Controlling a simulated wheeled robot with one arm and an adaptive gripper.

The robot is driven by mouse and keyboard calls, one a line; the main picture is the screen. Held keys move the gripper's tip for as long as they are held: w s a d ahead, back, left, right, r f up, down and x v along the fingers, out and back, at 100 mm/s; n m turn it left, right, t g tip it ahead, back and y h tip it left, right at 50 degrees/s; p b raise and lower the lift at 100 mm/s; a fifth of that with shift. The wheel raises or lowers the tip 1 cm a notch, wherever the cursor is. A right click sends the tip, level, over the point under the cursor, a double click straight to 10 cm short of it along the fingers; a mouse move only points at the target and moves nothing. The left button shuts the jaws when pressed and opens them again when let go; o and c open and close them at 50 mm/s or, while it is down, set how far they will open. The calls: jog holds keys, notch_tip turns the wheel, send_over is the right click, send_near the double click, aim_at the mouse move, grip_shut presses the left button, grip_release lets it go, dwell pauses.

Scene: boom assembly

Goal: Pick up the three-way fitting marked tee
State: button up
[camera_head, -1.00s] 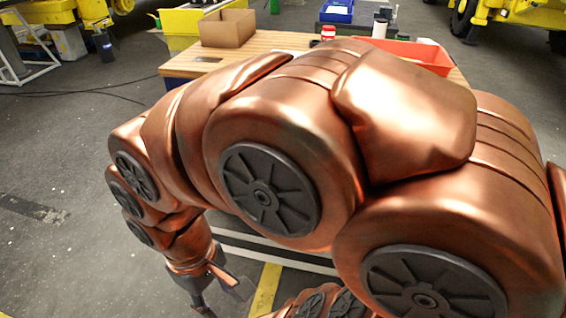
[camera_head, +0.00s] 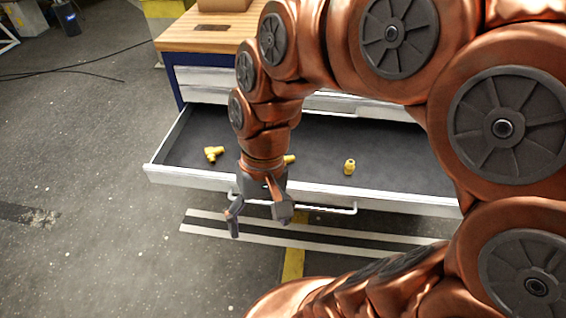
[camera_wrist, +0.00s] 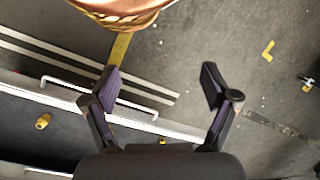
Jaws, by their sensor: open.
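Several yellow fittings lie in an open drawer (camera_head: 320,150). The left one (camera_head: 213,153) has a branched, three-way shape in the head view; its marking is too small to read. A middle fitting (camera_head: 290,159) is mostly hidden behind my wrist, so its shape is unclear. A short straight fitting (camera_head: 349,167) lies to the right and also shows in the wrist view (camera_wrist: 43,121). A sliver of a yellow fitting (camera_wrist: 162,140) shows above the gripper body. My gripper (camera_head: 259,218) is open and empty, pointing down, appearing in front of the drawer's front edge; its spread fingers show in the wrist view (camera_wrist: 160,85).
The workbench (camera_head: 205,30) has a wooden top, with closed drawers above the open one. The open drawer's front panel and handle (camera_head: 330,208) lie close to my gripper. Striped tape marks the floor (camera_head: 210,222).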

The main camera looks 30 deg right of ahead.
jog(key=shift+o, duration=0.8)
jog(key=w+a+f+m+y+b, duration=0.1)
jog(key=w+f+m+y+b, duration=0.1)
jog(key=w, duration=0.5)
jog(key=shift+w+f+m+y+b, duration=0.2)
jog(key=shift+w+m+y+b, duration=0.25)
jog(key=shift+m+b, duration=0.2)
jog(key=m+t+y+b, duration=0.7)
jog(key=m+b, duration=0.4)
jog(key=m, duration=0.3)
send_over(287, 160)
jog(key=s+a, duration=0.5)
jog(key=a, duration=0.3)
notch_tip(287, 160, down, 14)
jog(key=d+f+m+t+b, duration=0.1)
jog(key=d+f+m, duration=0.1)
jog(key=d+f, duration=0.1)
jog(key=d+f+m+t+h+b, duration=0.1)
jog(key=d+f+m, duration=0.1)
jog(key=d, duration=0.3)
jog(key=d+f+m+t+b, duration=0.1)
jog(key=d+f+m, duration=0.1)
jog(key=d+f, duration=0.2)
jog(key=shift+d+f, duration=0.1)
jog(key=shift+d, duration=0.4)
jog(key=shift+h, duration=0.25)
jog(key=shift+b+x, duration=0.5)
jog(key=shift+x, duration=3.3)
jog(key=shift+s, duration=0.15)
jog(key=c, duration=1.3)
